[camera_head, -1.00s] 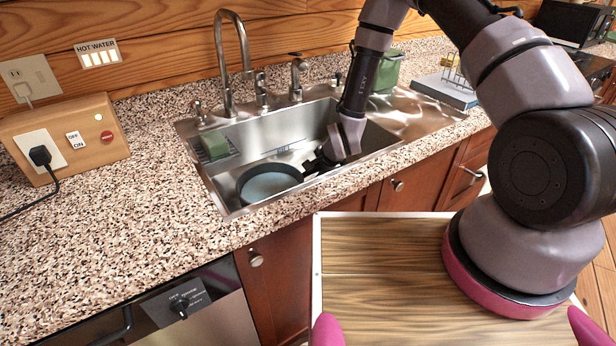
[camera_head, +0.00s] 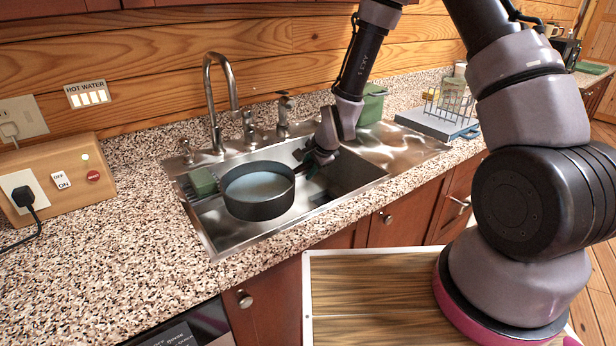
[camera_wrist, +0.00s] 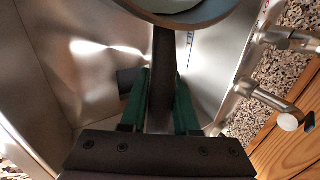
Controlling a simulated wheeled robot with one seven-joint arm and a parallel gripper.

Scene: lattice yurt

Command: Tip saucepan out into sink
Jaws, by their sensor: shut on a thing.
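The saucepan (camera_head: 258,204) is dark, with pale bluish liquid in it. It is upright, or nearly so, over the left part of the steel sink (camera_head: 340,200), and looks raised off the sink floor. My gripper (camera_head: 318,162) is to the right of the pan, over the sink. In the wrist view, its green fingers (camera_wrist: 160,100) are shut on the pan's dark handle (camera_wrist: 163,70). The pan's rim shows at the top of that view. The sink floor under the pan is hidden in the head view.
A tall faucet (camera_head: 214,105) and a smaller tap (camera_head: 284,115) stand behind the sink. A green sponge (camera_head: 203,181) sits at the sink's left edge. A green container (camera_head: 372,104) and a wire rack (camera_head: 452,103) stand to the right. The speckled counter (camera_head: 120,235) at left is mostly clear.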

